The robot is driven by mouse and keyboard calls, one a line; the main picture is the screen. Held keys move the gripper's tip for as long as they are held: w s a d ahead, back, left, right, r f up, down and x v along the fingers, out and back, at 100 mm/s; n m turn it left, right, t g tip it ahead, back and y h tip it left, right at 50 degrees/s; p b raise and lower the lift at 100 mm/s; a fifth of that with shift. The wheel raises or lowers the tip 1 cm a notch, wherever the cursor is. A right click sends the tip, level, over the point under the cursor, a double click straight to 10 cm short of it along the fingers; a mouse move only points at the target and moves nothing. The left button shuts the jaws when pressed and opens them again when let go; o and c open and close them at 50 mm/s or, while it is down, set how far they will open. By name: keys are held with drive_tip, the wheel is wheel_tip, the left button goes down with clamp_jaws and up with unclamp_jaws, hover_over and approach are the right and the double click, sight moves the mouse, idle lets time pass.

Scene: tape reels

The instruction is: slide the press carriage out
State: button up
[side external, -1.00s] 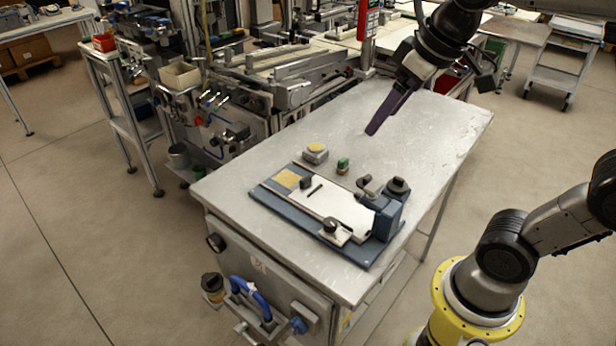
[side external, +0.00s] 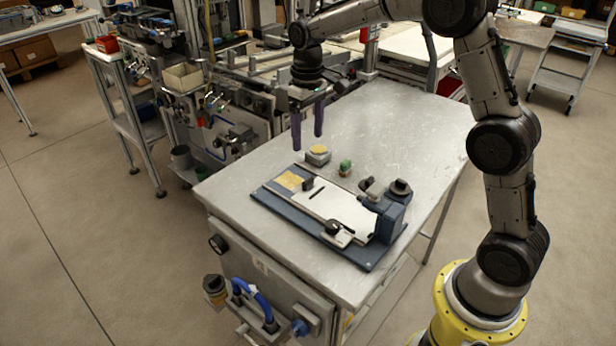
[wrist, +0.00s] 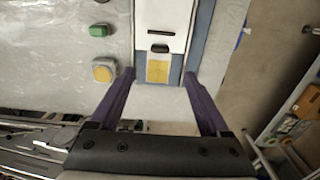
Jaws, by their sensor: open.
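The press (side external: 371,258) is a dark blue base plate lying on the metal table. Its carriage (side external: 342,207) is a flat white plate with a dark slot and a small black knob (side external: 308,183). A yellow pad (side external: 289,180) lies at the base's left end. In the wrist view the white carriage (wrist: 161,18) and the yellow pad (wrist: 157,69) are ahead, between the finger lines. My gripper (side external: 307,143) points down above the table's far left part, behind the press's left end. Its purple fingers are apart and hold nothing; they also show in the wrist view (wrist: 164,82).
A yellow-topped button box (side external: 318,154) and a green button (side external: 345,167) stand behind the press. A blue block with black knobs (side external: 396,207) rises at its right end. The table (side external: 420,130) is clear at the back right. Machinery borders the table's left side.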

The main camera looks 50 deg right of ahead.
sight(308, 179)
wheel_tip(308, 179, down, 13)
drive_tip(key=shift+f, duration=0.1)
idle(0.3)
clamp_jaws()
idle(0.4)
idle(1.1)
